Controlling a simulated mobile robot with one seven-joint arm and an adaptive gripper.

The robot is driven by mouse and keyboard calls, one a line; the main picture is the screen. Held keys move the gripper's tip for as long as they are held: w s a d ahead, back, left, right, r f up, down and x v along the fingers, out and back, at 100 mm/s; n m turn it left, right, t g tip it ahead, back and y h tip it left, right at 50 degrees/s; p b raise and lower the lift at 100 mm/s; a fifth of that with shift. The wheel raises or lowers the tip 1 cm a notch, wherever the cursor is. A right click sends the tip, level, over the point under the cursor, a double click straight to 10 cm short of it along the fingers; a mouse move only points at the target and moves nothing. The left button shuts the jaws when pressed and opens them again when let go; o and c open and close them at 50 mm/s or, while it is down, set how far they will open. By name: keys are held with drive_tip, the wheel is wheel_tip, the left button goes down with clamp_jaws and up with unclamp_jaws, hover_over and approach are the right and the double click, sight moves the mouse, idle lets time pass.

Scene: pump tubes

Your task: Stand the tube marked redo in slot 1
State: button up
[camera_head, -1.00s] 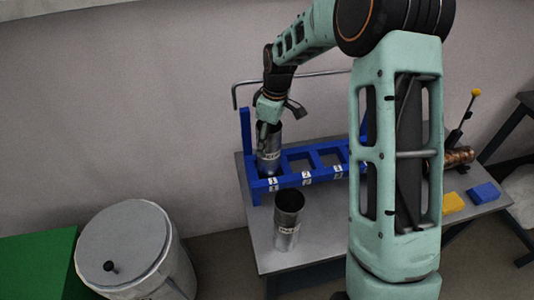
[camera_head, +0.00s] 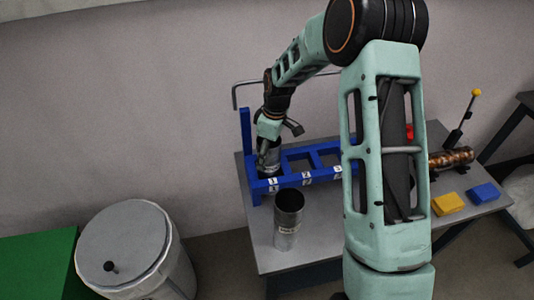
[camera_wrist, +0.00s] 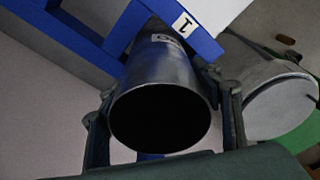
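My gripper (camera_head: 266,150) is at the left end of the blue rack (camera_head: 322,176), with its fingers on both sides of a grey metal tube (camera_head: 272,158). In the wrist view the tube (camera_wrist: 160,75) shows its open mouth toward the camera and a white label, partly hidden, whose visible letters look like the end of "redo". The tube is down in the rack's slot marked 1, roughly upright. Its lower end is hidden. The label 1 (camera_wrist: 184,25) is on the rack beside it.
A second grey tube (camera_head: 288,222) stands on the table in front of the rack. The other rack slots in sight look empty. A yellow block (camera_head: 447,204), a blue block (camera_head: 484,193) and a copper coil (camera_head: 452,158) lie at right. A lidded metal bin (camera_head: 125,245) stands at left.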

drive_tip(key=shift+o, duration=1)
drive_tip(key=r, duration=0.4)
drive_tip(key=d+r, duration=0.1)
drive_tip(key=r, duration=0.7)
drive_tip(key=shift+s+d+r, duration=0.15)
drive_tip(key=shift+s, duration=0.15)
